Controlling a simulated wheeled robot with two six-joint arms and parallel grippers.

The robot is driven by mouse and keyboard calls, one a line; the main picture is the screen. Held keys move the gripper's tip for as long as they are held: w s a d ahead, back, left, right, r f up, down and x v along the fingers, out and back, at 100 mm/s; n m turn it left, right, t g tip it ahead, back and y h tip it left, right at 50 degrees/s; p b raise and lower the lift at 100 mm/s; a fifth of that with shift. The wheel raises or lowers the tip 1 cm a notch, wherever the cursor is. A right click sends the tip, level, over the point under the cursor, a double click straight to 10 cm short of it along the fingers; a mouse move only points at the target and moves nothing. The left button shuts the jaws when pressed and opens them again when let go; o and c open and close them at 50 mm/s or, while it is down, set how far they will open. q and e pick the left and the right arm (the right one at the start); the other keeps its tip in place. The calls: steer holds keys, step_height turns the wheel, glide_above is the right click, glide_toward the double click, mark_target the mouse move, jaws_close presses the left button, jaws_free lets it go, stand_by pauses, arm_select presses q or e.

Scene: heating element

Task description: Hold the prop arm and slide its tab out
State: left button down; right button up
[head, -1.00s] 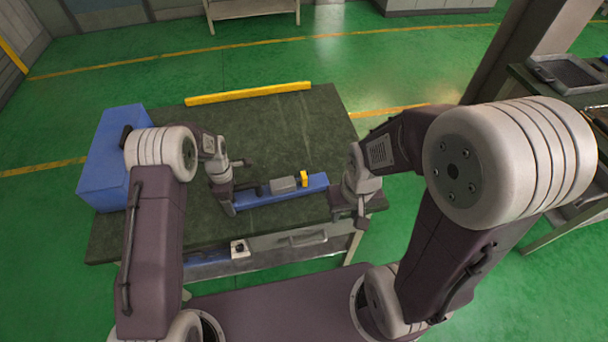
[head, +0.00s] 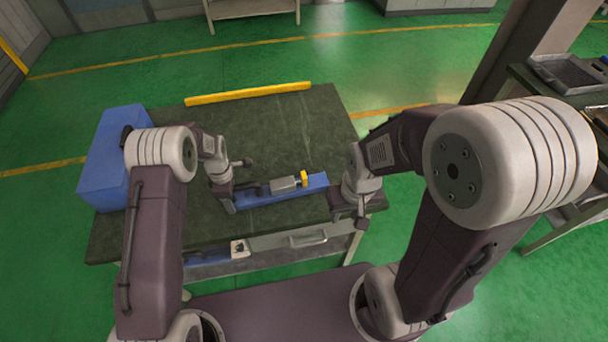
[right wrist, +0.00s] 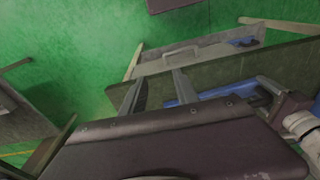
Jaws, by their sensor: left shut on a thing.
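A blue base (head: 262,198) lies along the right front of the dark table. A grey block (head: 283,185) and an upright yellow piece (head: 304,179) sit on it. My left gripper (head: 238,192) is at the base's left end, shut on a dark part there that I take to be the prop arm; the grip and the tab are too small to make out. My right gripper (head: 348,214) is at the table's right front edge, apart from the base. In the right wrist view, its two fingers (right wrist: 158,92) are spread with nothing between them.
A blue box (head: 108,165) stands at the table's left end. A yellow bar (head: 248,93) lies along the back edge. An open drawer (head: 285,244) below the front edge holds a white piece with a dark knob (head: 240,249). The middle of the tabletop (head: 265,130) is clear.

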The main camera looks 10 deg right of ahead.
steer(key=c, duration=0.4)
steer(key=shift+s+m, duration=0.1)
steer(key=shift+m, duration=0.4)
jaws_close()
steer(key=w+r+m+t+h, duration=0.1)
steer(key=w+r+m+h, duration=0.15)
steer(key=w, duration=0.55)
steer(key=w+r+m+h, duration=0.1)
steer(key=w+m+h, duration=0.15)
steer(key=w, duration=0.45)
steer(key=w+a+f+n+t, duration=0.1)
steer(key=a+f+n, duration=0.1)
steer(key=a, duration=0.4)
steer(key=w+a+f+n+t, duration=0.1)
steer(key=a+f+n, duration=0.2)
steer(key=a, duration=0.4)
steer(key=shift+w+a+f+n+t+h, duration=0.2)
steer(key=shift+a+f+n+t+h, duration=0.1)
steer(key=shift+f+t, duration=0.15)
